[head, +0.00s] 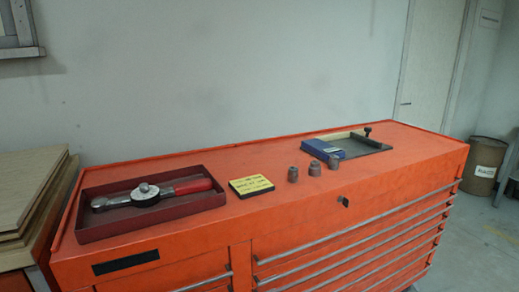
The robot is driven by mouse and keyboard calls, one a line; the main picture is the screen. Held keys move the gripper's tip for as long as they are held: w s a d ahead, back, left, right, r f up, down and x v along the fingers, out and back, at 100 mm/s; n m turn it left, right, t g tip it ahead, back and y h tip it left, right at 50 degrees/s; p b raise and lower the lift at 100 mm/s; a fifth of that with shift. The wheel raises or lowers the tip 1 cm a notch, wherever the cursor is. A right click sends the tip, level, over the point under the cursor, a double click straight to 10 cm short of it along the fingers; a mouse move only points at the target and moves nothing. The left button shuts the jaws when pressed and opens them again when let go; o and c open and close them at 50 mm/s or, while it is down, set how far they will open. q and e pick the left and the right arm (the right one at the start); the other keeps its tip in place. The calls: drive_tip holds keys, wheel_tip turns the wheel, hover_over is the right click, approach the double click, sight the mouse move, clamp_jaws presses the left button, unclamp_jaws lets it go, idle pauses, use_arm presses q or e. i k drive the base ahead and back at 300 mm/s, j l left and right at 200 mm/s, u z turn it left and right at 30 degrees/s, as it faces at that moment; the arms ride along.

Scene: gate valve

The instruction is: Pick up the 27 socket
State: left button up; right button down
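Three small grey-brown sockets stand in a row on top of an orange tool cabinet (265,218): a left socket (293,174), a middle socket (314,168) and a right socket (333,162). They stand apart from each other. Any size marks on them are too small to read, so I cannot tell which one is the 27 socket. Neither of my grippers shows in the head view.
A dark red tray (150,221) holding a torque wrench (150,193) with a red handle lies at the left. A yellow card (251,185) lies left of the sockets. A blue box (322,150) and a dark tray (366,149) are behind right. Stacked boards (28,190) stand far left.

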sight(333, 162)
drive_tip(key=i+l+u, duration=0.2)
drive_tip(key=i+l, duration=0.15)
drive_tip(key=l, duration=0.25)
drive_tip(key=i+l+u, duration=0.1)
drive_tip(key=l, duration=0.25)
drive_tip(key=i+l, duration=0.25)
drive_tip(key=i+l+u, duration=0.15)
drive_tip(key=l, duration=0.25)
